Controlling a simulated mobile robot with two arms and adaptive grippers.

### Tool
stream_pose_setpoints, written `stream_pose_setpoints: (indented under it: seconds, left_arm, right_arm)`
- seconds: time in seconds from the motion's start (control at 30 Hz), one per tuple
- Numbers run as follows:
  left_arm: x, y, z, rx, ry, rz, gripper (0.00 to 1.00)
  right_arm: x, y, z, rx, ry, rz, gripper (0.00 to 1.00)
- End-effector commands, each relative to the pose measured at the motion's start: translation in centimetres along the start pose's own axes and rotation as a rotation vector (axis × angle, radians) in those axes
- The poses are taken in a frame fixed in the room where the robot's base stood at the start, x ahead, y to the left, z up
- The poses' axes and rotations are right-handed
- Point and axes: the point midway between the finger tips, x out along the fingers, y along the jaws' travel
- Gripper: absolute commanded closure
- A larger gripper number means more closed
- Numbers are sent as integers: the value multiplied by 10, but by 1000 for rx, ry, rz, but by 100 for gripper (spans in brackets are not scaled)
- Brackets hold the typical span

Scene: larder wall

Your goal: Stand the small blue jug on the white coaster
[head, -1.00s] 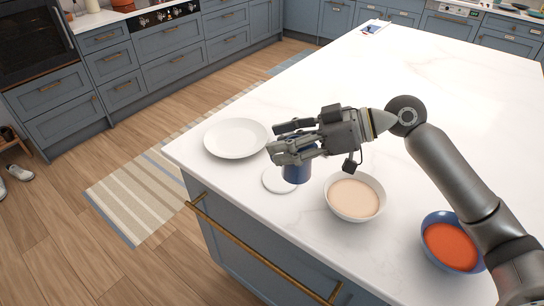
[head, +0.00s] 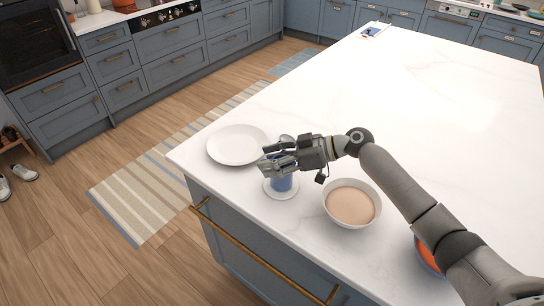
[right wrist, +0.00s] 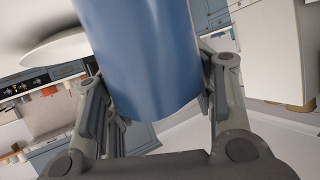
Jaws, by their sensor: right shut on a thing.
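The small blue jug (head: 282,184) is in my right gripper (head: 277,164), which is shut on its upper part. The jug looks upright and shows over the white coaster (head: 296,188) in the head view. The coaster's rim shows around the jug's foot. I cannot tell whether the foot touches the coaster or is just above it. In the right wrist view the jug's blue body (right wrist: 140,50) fills the space between the two fingers. The jug's top is mostly hidden by the gripper in the head view. My left gripper is not in view.
A white plate (head: 237,145) lies left of the coaster. A white bowl of beige food (head: 351,204) stands close on the right. A bowl of orange food (head: 427,256) is partly behind my right arm.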

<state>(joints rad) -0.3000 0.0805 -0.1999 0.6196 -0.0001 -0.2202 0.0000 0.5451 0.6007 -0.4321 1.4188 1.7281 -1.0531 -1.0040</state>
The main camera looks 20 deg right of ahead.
Motion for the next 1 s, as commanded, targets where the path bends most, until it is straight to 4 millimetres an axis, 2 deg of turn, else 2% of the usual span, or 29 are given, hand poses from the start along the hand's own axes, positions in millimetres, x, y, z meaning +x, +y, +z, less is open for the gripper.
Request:
stream_pose_setpoints:
  seconds: [0.4, 0.43, 0.57, 0.6, 1.0]
  left_arm:
    - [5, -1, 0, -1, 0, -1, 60]
    - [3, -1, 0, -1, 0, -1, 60]
    - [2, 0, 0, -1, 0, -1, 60]
    - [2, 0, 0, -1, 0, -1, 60]
    - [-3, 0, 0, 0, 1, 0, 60]
  right_arm:
    - [2, 1, 5, -2, 2, 0, 88]
    - [2, 0, 4, -2, 1, 0, 46]
    - [2, 0, 4, -1, 1, 0, 30]
    - [2, 0, 4, -1, 1, 0, 27]
    - [0, 0, 0, -1, 1, 0, 27]
